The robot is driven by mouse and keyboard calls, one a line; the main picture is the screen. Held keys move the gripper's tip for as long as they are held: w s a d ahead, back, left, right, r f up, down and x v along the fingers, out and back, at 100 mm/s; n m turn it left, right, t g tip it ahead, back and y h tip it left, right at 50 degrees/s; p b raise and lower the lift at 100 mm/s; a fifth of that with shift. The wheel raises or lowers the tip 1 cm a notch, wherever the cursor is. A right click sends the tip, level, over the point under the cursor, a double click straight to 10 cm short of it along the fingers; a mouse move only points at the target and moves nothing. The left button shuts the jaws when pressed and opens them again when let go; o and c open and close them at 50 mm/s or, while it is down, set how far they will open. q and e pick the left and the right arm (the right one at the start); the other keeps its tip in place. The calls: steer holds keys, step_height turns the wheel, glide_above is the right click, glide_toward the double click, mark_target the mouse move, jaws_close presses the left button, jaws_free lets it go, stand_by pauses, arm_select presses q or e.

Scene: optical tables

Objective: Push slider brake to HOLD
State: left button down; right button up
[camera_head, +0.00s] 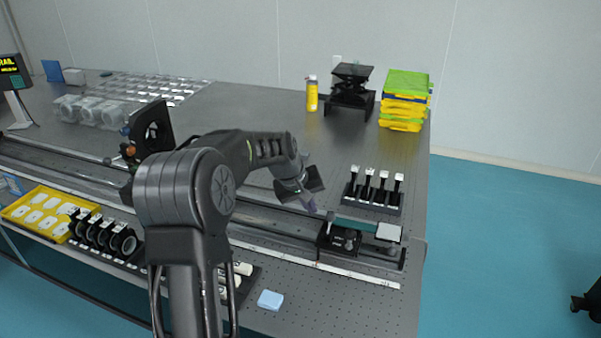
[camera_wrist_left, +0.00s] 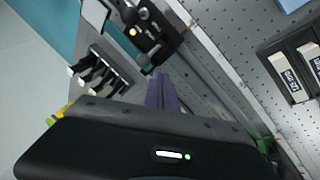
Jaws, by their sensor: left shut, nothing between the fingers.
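My left gripper (camera_head: 311,207) reaches over the rail, its fingers shut and empty, just left of and above the black slider (camera_head: 340,238). In the left wrist view its purple-grey fingertips (camera_wrist_left: 163,92) point toward the slider (camera_wrist_left: 152,30), with a gap between them in the picture. An orange-lit round spot and small knobs show on the slider there. I cannot make out the brake's marking or its position. A dark part at the right edge of the head view may be my right gripper; its fingers are not clear.
The rail (camera_head: 270,222) runs along the table's front, with a pale scale strip below it. A rack of black posts (camera_head: 373,190) stands just behind the slider. A square white plate (camera_head: 388,232) is right of it. A blue block (camera_head: 270,299) lies in front.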

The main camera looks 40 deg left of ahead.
arm_select(q)
steer(key=w+a+r+b, duration=0.1)
steer(key=a+r, duration=0.2)
steer(key=r, duration=0.7)
steer(key=shift+w+a, duration=0.35)
steer(key=shift+a, duration=0.05)
steer(key=shift+f, duration=0.1)
